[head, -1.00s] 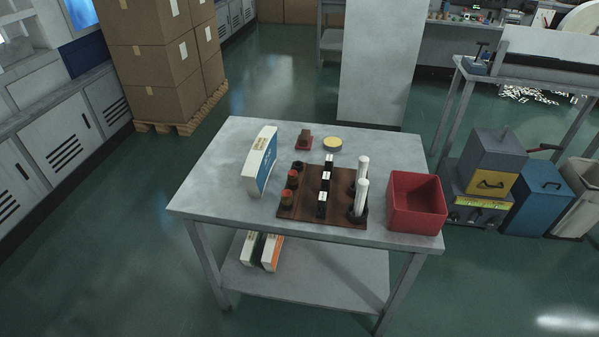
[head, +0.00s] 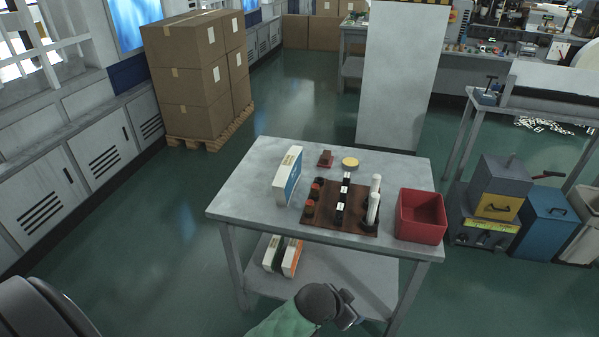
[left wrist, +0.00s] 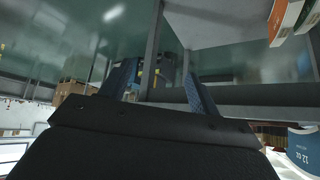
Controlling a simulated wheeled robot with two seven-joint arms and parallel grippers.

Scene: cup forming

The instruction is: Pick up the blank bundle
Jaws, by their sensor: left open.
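A white-and-blue bundle (head: 288,176), the likely blank bundle, stands upright on the left part of the grey table (head: 250,205). Its blue side, marked "12 oz", shows in the left wrist view (left wrist: 304,146). Two similar bundles, one with green (head: 272,252) and one with orange (head: 292,258), stand on the lower shelf. The frames do not settle which one is meant. My left gripper (head: 346,309) is low in front of the table, apart from every bundle. Its two fingers are open and empty in the left wrist view (left wrist: 160,80), which looks upside down. My right gripper is not seen.
A brown board (head: 322,221) with dark cups and white tubes lies right of the bundle. A red bin (head: 421,215) stands at the right corner. Table legs and the shelf edge are close to my left gripper. Stacked cartons (head: 190,85) stand at the back left.

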